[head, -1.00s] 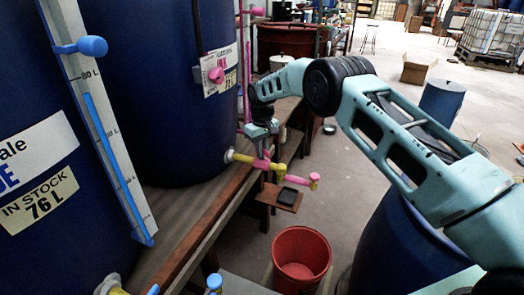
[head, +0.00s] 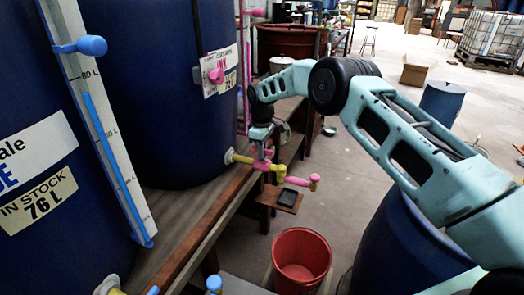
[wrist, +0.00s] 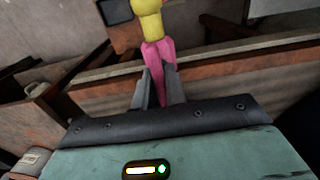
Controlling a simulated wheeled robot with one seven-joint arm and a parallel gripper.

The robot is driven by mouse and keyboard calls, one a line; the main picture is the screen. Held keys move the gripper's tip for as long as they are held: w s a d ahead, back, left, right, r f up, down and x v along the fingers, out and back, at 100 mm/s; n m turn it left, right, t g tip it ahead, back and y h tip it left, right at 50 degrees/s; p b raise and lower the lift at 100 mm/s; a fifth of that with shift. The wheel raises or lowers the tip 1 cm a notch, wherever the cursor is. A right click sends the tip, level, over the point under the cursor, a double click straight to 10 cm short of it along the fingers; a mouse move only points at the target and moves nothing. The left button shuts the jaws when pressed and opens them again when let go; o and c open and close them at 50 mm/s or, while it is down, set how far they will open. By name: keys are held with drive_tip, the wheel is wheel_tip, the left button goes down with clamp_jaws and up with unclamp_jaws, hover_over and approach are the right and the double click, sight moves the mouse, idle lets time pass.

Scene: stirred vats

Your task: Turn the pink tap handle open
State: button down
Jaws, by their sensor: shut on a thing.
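The pink tap handle (wrist: 158,57) lies between my gripper's two grey fingers in the wrist view, and the fingers are shut on it. Beside it in that view is a yellow part of the tap (wrist: 148,22). In the head view my gripper (head: 262,157) points down at the tap, over the bench's front edge. The tap's yellow pipe (head: 241,158) comes out of a large blue vat (head: 180,115).
A red bucket (head: 301,262) stands on the floor below the tap. A small wooden shelf (head: 269,199) with a dark pad (head: 287,197) is under the spout. A blue barrel (head: 405,255) stands to the right under my arm. Another vat with a blue-marked gauge is at left.

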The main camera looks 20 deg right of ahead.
idle(0.3)
drive_tip(key=c, duration=1.4)
unclamp_jaws()
drive_tip(key=shift+c, duration=0.2)
drive_tip(key=shift+r, duration=0.1)
wheel_tip(320, 180, up, 17)
